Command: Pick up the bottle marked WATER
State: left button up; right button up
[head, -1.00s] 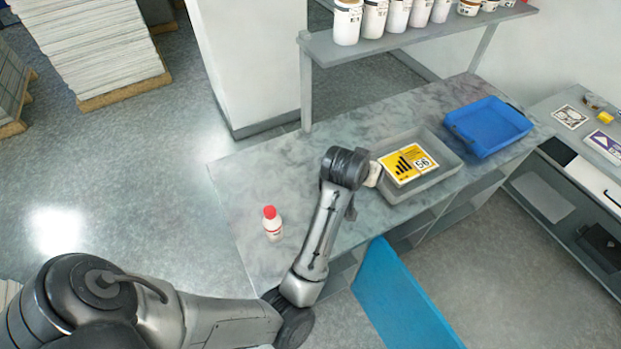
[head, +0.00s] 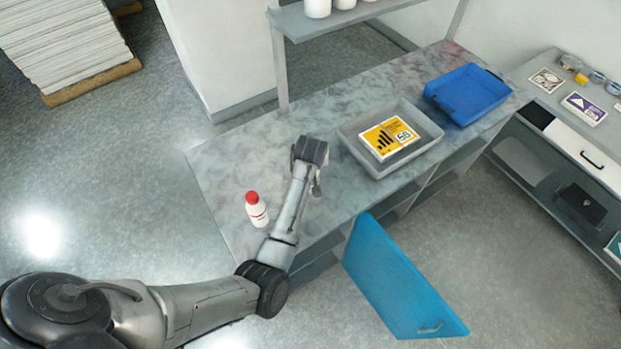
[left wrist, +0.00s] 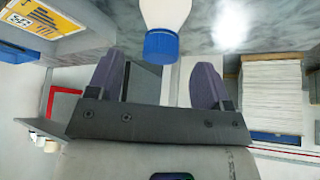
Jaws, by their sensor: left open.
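A white bottle with a blue cap (left wrist: 163,45) shows at the top of the left wrist view, lined up between the fingers of my left gripper (left wrist: 157,62). The fingers are open; I cannot tell whether the cap is between the tips or just beyond them. No label shows on its visible part. In the head view this bottle cannot be seen and my left gripper is mostly hidden by its wrist. A white bottle with a red cap (head: 257,211) stands upright on the counter, left of my left arm; its lettering is too small to read. My right gripper is not in view.
A grey tray (head: 352,150) holding a yellow box (head: 377,137) lies on the counter (head: 225,165), with a blue tray (head: 467,95) farther right. A blue cabinet door (head: 395,280) stands open in front. A shelf (head: 300,25) with white containers is above the back.

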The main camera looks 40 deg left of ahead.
pick_arm(q)
jog(key=shift+p+x, duration=0.3)
jog(key=shift+x, duration=2.4)
jog(key=shift+c, duration=0.2)
jog(key=shift+r, duration=0.15)
grip_shut()
